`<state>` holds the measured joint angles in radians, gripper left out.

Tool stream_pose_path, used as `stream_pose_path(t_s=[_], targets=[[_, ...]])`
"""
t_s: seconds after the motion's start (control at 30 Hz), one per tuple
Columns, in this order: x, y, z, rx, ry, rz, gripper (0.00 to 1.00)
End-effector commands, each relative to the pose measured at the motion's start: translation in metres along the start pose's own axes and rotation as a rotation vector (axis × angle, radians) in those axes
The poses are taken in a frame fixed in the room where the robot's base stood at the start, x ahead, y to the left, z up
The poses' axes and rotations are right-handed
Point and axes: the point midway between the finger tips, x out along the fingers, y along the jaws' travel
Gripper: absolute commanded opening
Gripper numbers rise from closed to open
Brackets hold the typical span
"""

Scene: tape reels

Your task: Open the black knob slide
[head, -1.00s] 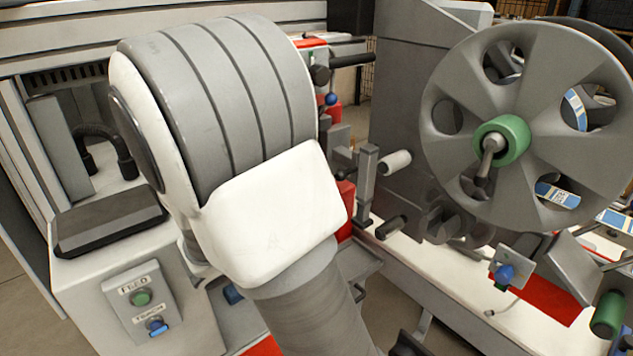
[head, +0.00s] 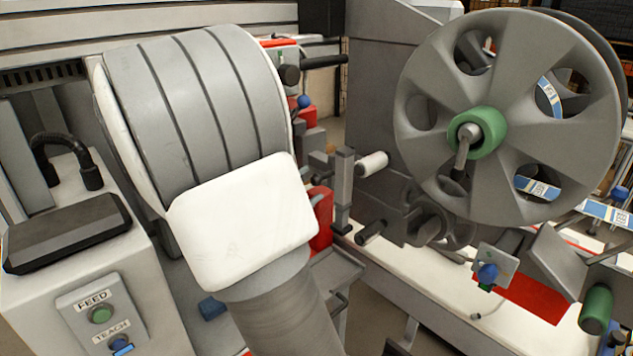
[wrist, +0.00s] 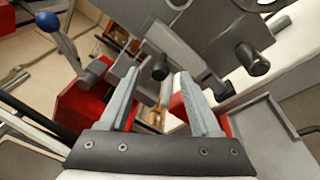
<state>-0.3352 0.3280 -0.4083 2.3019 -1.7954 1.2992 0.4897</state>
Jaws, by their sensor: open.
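My gripper (wrist: 158,74) is open in the wrist view, its two pale fingers spread with nothing held. A black round knob (wrist: 160,68) on a grey block shows between the fingertips and appears beyond them; I see no contact. A second dark cylindrical knob (wrist: 256,62) sits at upper right on a grey bracket. I cannot tell for sure which one is the slide's knob.
A large grey reel (head: 510,120) with a green hub stands at right. A control box (head: 95,275) with FEED and TEACH buttons is at lower left. In the wrist view, red blocks (wrist: 85,105) and a blue-ball lever (wrist: 48,22) crowd the left; a grey tray (wrist: 270,140) lies right.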

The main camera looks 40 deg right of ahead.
Motion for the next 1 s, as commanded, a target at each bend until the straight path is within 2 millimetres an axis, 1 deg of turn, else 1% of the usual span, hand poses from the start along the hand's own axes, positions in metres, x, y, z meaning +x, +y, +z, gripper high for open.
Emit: stream_pose_path(t_s=[0.03,0.1,0.23,0.4,0.63,0.77,0.8,0.87,0.9,1.0], targets=[[0.009,-0.001,0.0,0.001,-0.003,-0.001,0.64],[0.02,-0.001,0.0,-0.001,-0.004,-0.001,0.64],[0.034,0.0,0.0,0.0,-0.001,0.0,0.64],[0.041,0.0,0.0,0.0,0.001,0.0,0.64],[0.041,0.0,0.0,0.0,0.001,0.0,0.64],[0.041,0.0,0.0,0.0,0.001,0.0,0.41],[0.041,0.0,0.0,0.0,0.001,0.0,0.33],[0.041,0.0,-0.001,0.0,0.001,0.0,0.23],[0.041,0.0,-0.001,0.0,0.001,0.0,0.15],[0.041,0.0,-0.001,0.0,0.001,0.0,0.0]])
